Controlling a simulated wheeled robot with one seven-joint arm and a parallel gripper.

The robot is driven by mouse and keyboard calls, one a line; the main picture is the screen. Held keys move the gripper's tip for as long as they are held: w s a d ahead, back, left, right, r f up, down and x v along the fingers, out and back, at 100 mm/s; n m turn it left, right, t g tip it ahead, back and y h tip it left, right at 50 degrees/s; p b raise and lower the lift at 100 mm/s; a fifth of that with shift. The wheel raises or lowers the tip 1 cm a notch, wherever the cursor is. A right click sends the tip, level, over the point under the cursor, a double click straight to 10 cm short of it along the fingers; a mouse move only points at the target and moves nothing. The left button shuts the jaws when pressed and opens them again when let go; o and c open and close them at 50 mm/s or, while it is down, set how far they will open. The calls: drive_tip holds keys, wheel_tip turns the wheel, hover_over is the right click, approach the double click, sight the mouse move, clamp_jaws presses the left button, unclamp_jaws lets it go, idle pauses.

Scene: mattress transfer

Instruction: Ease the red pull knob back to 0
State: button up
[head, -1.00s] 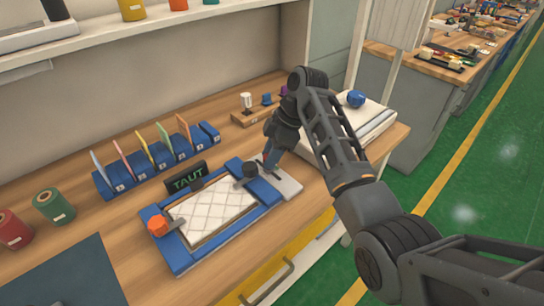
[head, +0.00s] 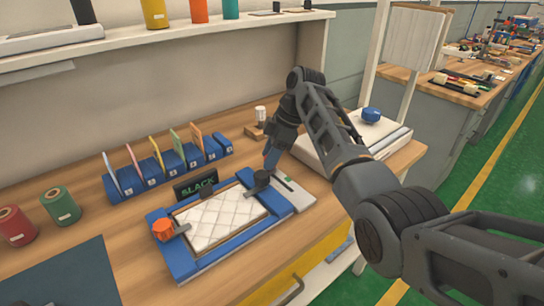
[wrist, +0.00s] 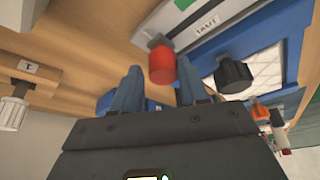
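The red pull knob (wrist: 162,66) shows in the wrist view between the tips of my gripper (wrist: 160,78), with slim gaps beside it; its grip looks open. In the head view my gripper (head: 270,160) is low at the far end of the pale slider plate (head: 300,196) and hides the red knob. The plate has a dark slot with a green mark. The blue frame (head: 213,259) holds a white quilted pad (head: 215,218). A black knob (head: 261,180) sits at its far right corner, an orange knob (head: 163,230) at its left. The sign (head: 196,186) reads SLACK.
A blue rack (head: 150,178) of coloured cards stands behind the frame. Red (head: 14,226) and green (head: 60,205) rolls stand at left. A white peg (head: 260,115) stands behind.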

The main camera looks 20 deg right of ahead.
drive_tip(key=o, duration=0.3)
drive_tip(key=v, duration=0.7)
drive_tip(key=shift+r+b, duration=0.35)
drive_tip(key=shift+b, duration=0.05)
drive_tip(key=shift+s+d, duration=0.1)
drive_tip(key=shift+d, duration=0.05)
